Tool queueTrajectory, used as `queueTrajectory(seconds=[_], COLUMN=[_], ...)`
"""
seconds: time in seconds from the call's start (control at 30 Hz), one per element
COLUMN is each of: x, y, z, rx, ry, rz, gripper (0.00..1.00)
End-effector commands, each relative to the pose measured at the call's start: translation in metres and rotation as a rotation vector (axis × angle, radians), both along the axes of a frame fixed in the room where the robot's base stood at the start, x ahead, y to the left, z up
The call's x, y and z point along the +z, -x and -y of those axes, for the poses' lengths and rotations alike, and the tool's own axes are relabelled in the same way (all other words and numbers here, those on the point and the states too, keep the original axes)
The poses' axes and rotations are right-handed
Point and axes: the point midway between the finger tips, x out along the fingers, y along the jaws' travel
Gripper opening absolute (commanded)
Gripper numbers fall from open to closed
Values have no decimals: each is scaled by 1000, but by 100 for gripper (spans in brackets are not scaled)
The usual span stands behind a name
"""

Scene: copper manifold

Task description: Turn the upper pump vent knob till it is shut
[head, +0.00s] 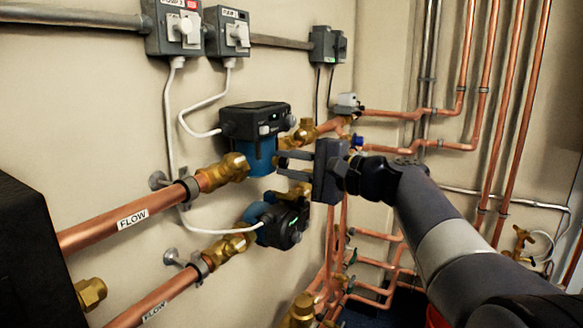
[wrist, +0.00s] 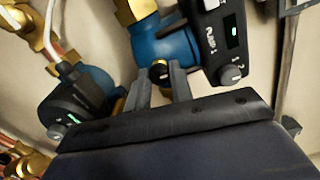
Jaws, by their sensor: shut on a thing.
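The upper pump (head: 255,122) has a black control box over a blue body and sits on the upper copper flow pipe. In the wrist view its black box (wrist: 213,35) reads PUMP 1. The small dark vent knob (wrist: 159,71) with a brassy rim sits at the blue body, between my fingertips. My gripper (head: 281,162) reaches in from the right, its two fingers at the pump's blue body. In the wrist view my gripper (wrist: 160,76) is shut on the vent knob. The knob cannot be made out in the head view, and its turn angle is unclear.
The lower pump (head: 284,222) is close below my gripper. A brass valve (head: 303,132) sits just above it. Copper pipes (head: 335,240) run below and behind. White cables hang from grey switch boxes (head: 178,27) on the wall. A dark box (head: 35,250) stands at the left.

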Motion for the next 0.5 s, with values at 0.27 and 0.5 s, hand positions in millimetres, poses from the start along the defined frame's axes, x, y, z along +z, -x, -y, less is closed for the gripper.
queueTrajectory(seconds=[0.27, 0.5], x=[-1, -1], y=[0, 0], z=[0, 0], rx=[2, 1], ry=[3, 2], rz=[-1, -1], gripper=[0, 41])
